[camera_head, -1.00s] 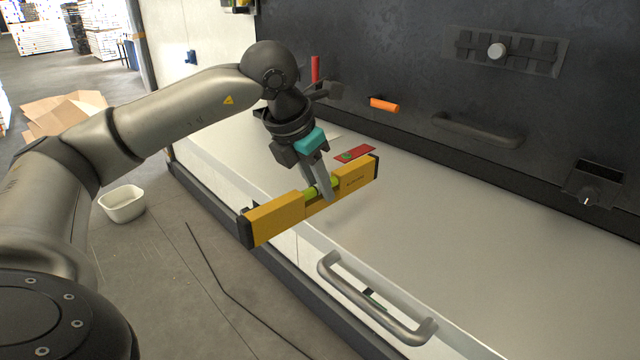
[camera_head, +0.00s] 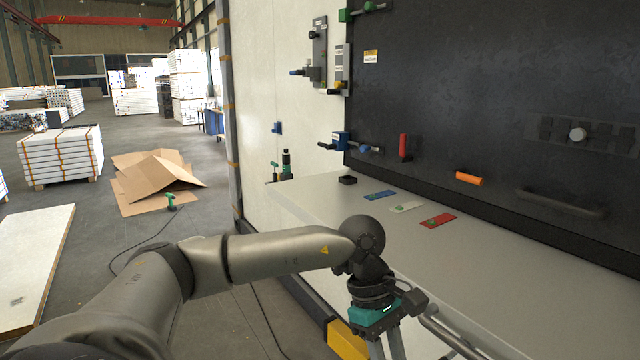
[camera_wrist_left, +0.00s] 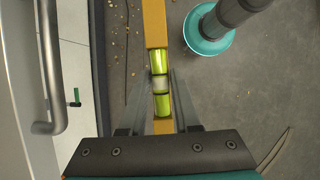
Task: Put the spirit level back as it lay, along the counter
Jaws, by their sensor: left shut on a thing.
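The yellow spirit level (camera_head: 345,341) shows only in part at the bottom of the head view. In the left wrist view the level (camera_wrist_left: 155,25) runs up the picture, with its green vial window between my fingers. My left gripper (camera_wrist_left: 160,88) is shut on it near this window. In the head view its fingers (camera_head: 387,347) point down and are cut off by the lower edge. The pale counter (camera_head: 490,275) lies to the right. In the wrist view the level is over the grey floor, beside the counter front. My right gripper is not in view.
A grey bar handle (camera_wrist_left: 50,70) sticks out from the counter front, beside the level. Blue (camera_head: 380,195), white (camera_head: 406,207) and red (camera_head: 438,221) cards and a small black box (camera_head: 347,180) lie on the counter. Its near middle looks clear. A dark wall panel (camera_head: 480,90) stands behind.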

